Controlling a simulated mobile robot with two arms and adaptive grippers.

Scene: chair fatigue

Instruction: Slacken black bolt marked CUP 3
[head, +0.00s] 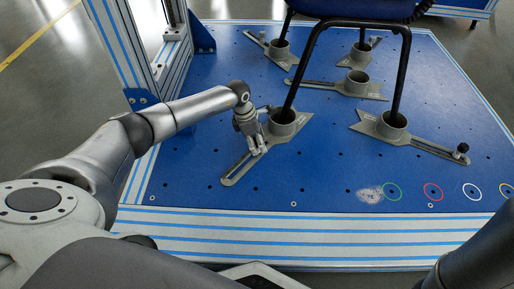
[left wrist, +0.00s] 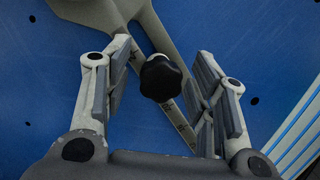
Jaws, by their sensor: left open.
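My left gripper (head: 256,146) is over the slotted arm of the front-left grey cup bracket (head: 236,171). In the left wrist view, the open left gripper (left wrist: 163,82) has its two padded fingers on either side of a black star-shaped bolt knob (left wrist: 161,77). Gaps show on both sides, and the fingers do not appear to touch it. In the head view the gripper hides this knob. The bracket's cup (head: 283,123) holds a black chair leg. I cannot read a CUP 3 mark in either view. My right gripper is not in view.
Another bracket (head: 390,128) with a black knob (head: 463,149) stands to the right, and more brackets stand behind. The black chair frame (head: 405,70) rises close beside my gripper.

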